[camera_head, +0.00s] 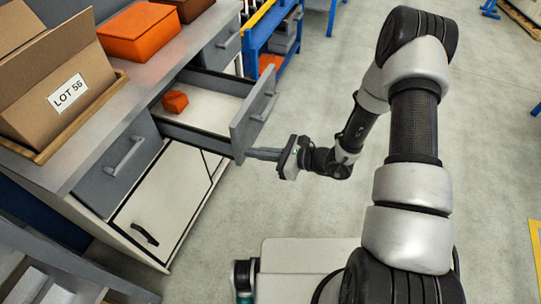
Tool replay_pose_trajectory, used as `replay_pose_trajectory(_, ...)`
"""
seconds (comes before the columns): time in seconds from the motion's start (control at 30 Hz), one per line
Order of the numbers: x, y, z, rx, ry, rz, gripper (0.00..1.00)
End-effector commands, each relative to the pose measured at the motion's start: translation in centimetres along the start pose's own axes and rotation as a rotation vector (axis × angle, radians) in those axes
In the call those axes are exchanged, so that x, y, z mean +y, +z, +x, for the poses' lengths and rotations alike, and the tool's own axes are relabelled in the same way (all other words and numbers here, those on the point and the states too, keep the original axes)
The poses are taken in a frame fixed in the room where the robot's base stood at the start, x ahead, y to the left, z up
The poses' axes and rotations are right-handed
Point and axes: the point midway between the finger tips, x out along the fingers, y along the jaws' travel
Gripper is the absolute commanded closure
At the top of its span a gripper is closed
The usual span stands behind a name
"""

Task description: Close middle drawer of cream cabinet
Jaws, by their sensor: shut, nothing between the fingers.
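The cream cabinet (163,200) stands at the left, with grey drawer fronts in a row under its grey top. Its middle drawer (254,113) is pulled well out, and a small orange block (175,101) lies inside on the pale bottom. My gripper (252,153) is shut and empty, pointing left at the lower near end of the drawer front. Its fingertips are at or very near that corner; I cannot tell whether they touch. The drawers on either side (117,163) look closed.
A blue rack (262,40) stands beyond the cabinet. The floor (300,100) right of the drawer is clear.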

Motion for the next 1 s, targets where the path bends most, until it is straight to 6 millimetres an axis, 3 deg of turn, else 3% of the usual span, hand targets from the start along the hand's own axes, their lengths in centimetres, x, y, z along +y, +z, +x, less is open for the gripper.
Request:
replay_pose_trajectory(0.13,0.0,0.3,1.0,-0.001,0.000,-0.001,1.00)
replay_pose_trajectory(0.67,0.0,0.5,1.6,-0.002,0.000,-0.001,1.00)
replay_pose_trajectory(0.87,0.1,1.2,4.1,-0.004,0.003,-0.003,1.00)
replay_pose_trajectory(1.0,0.1,2.1,7.1,-0.004,0.004,-0.003,1.00)
